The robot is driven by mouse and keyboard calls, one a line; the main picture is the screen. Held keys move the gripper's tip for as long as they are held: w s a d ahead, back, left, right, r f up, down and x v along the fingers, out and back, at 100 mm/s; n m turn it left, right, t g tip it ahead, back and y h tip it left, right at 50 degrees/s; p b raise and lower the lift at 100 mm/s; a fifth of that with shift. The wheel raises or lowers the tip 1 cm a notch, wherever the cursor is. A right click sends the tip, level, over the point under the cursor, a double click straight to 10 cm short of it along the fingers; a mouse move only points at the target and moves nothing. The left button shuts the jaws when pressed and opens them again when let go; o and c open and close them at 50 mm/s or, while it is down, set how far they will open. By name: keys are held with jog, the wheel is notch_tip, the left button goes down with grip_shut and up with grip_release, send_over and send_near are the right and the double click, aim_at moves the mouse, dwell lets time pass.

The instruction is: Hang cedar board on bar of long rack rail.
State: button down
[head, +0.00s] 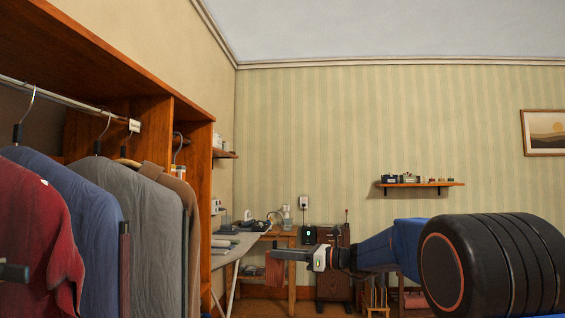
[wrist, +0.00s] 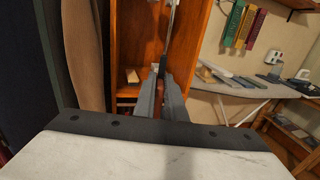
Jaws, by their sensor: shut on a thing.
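My gripper (head: 290,255) reaches left beside the ironing board, well short of the closet rack in the picture. In the wrist view its fingers (wrist: 165,98) are closed together. A reddish-brown slab, seemingly the cedar board (head: 275,272), shows just below the fingertips in the head view. In the wrist view a thin metal rod (wrist: 174,35) stands up from between the fingers, seemingly its hook; the board is mostly hidden there. The long rack rail (head: 70,98) is a metal bar under the closet's top shelf at left, with a white tag (head: 134,125) near its far end.
A red shirt (head: 40,225), a blue garment (head: 85,215) and grey garment (head: 145,225) crowd the rail. The closet's wooden side panel (head: 195,150) stands beyond them. The ironing board (head: 240,246) and a desk stand behind my gripper.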

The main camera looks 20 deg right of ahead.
jog(key=s+a+r+n+g+y, duration=0.1)
jog(key=s+a+r+g, duration=0.1)
jog(key=s+r, duration=0.7)
jog(key=s+a+r+n+g+y, duration=0.1)
jog(key=s+a+r+n+g, duration=0.1)
jog(key=s+r, duration=0.65)
jog(key=s+a+r, duration=0.3)
jog(key=s+r, duration=0.4)
jog(key=s, duration=0.1)
jog(key=s+a+r, duration=0.3)
jog(key=s+r, duration=0.5)
jog(key=s, duration=0.1)
jog(key=f+x, duration=0.3)
jog(key=x, duration=4.3)
jog(key=shift+w, duration=0.35)
jog(key=shift+d, duration=0.1)
